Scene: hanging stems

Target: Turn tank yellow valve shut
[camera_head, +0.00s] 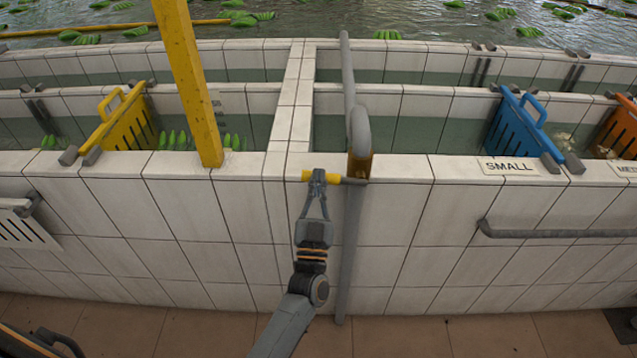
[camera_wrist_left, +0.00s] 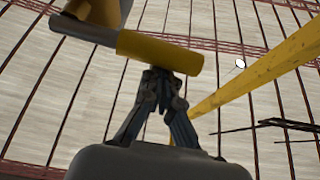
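The yellow valve handle (camera_head: 307,176) sticks out to the left from a grey upright pipe (camera_head: 348,240) at the front of the tiled tank wall. It lies crosswise to the pipe. In the left wrist view the handle (camera_wrist_left: 160,52) is a thick yellow grip on a grey lever. My left gripper (camera_head: 318,178) reaches up from below with its fingers drawn together at the handle. In the left wrist view its fingertips (camera_wrist_left: 162,80) meet at the handle's underside, and the handle partly hides them. My right gripper is not in view.
A yellow post (camera_head: 190,80) stands left of the handle. A yellow crate (camera_head: 125,122) and a blue crate (camera_head: 522,125) hang on the tank walls. A grey rail (camera_head: 560,233) runs along the wall at right. The tiled floor (camera_head: 420,338) in front looks clear.

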